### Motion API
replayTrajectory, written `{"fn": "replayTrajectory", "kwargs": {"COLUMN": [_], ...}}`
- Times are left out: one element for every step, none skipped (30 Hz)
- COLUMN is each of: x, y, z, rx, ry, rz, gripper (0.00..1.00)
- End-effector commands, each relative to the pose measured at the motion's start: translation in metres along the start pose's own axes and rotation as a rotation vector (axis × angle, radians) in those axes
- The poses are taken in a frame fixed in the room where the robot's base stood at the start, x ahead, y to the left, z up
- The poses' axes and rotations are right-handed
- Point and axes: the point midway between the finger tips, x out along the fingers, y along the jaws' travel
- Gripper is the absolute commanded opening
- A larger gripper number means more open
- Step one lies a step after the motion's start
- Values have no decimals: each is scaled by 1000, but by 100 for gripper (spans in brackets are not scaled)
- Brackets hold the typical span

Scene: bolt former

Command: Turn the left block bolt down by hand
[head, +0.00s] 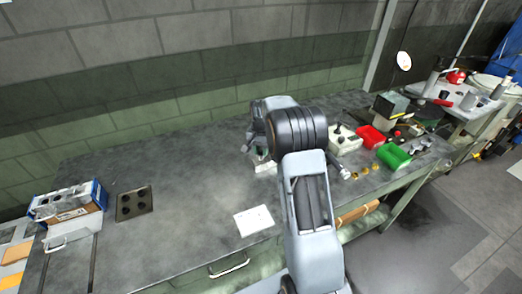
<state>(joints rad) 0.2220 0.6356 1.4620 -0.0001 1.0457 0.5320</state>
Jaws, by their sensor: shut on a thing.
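My gripper (259,152) is small and partly hidden behind my own arm, low over a pale block (264,168) on the grey workbench (185,190). It is shut on what appears to be the left block bolt, at the block's top. The bolt itself is too small and covered to make out, so its height and tilt cannot be told. My arm also covers the area right of the block.
A white sheet (254,220) lies in front. A dark plate with holes (134,203) and a blue box (72,208) are at left. A pale holder (346,142), a red bin (371,137) and a green bin (393,156) stand at right. The bench's middle left is clear.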

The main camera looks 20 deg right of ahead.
Motion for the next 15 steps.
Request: {"fn": "replayTrajectory", "kwargs": {"x": [-4, -4, -4, -4, -4, -4, -4, -4, -4, -4, -4, -4, -4, -4, -4], "y": [-1, -1, -1, -1, -1, -1, -1, -1, -1, -1, -1, -1, -1, -1, -1], "z": [-1, -1, -1, -1, -1, -1, -1, -1, -1, -2, -2, -2, -2, -2, -1], "rx": [3, 4, 5, 5, 5, 5, 5, 5, 5, 4, 4, 4, 4, 4, 4], "ry": [7, 7, 7, 7, 8, 8, 8, 8, 8, 8, 8, 8, 8, 8, 7], "rz": [-5, -5, -5, -5, -5, -5, -5, -5, -5, -6, -6, -6, -6, -6, -5], "gripper": [2, 2, 2, 2, 2, 2, 2, 2, 2, 2, 2, 2, 28, 31, 35]}}
